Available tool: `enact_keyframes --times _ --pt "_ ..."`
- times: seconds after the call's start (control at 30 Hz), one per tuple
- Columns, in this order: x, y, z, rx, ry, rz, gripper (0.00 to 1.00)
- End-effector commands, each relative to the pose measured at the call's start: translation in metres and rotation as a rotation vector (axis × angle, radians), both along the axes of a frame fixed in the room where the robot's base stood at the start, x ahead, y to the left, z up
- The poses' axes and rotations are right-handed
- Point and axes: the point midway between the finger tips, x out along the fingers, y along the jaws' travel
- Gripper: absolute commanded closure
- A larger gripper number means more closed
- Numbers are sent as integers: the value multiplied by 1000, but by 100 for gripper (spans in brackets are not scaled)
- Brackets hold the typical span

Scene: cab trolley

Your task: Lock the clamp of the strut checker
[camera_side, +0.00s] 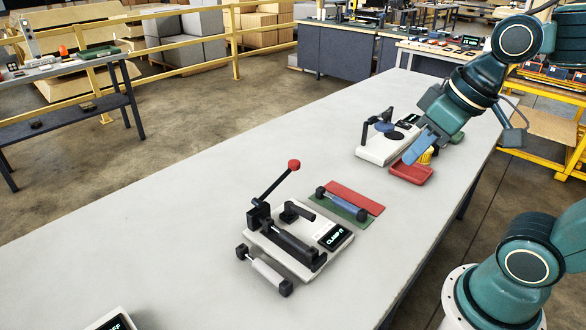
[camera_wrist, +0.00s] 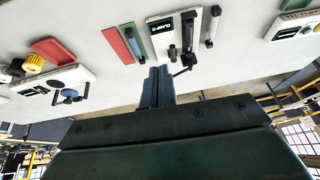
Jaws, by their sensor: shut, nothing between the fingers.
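The strut checker (camera_side: 286,245) is a white-based fixture on the grey table, with a small black display that appears to read "CLAMP IT". Its clamp lever (camera_side: 277,184) is black with a red ball knob and stands raised, tilted up to the right. A dark strut (camera_side: 291,245) lies in the fixture. In the wrist view the checker (camera_wrist: 175,52) shows at upper middle, beyond my fingers. My gripper (camera_side: 418,150) is shut and empty, in the air well to the right of the checker, near the red tray. Its closed fingers show in the wrist view (camera_wrist: 157,88).
A pale strut (camera_side: 265,272) lies before the checker. A blue strut (camera_side: 342,204) lies on the green mat, beside a red mat (camera_side: 355,197). A second white device (camera_side: 385,145) and a red tray (camera_side: 411,172) stand farther back.

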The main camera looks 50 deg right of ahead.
Motion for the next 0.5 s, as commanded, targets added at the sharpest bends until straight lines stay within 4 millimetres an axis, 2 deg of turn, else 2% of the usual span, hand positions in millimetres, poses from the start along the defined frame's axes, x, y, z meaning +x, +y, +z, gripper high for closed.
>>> enact_keyframes --times 0.5 --pt "64 3 -4 114 140 41 100"
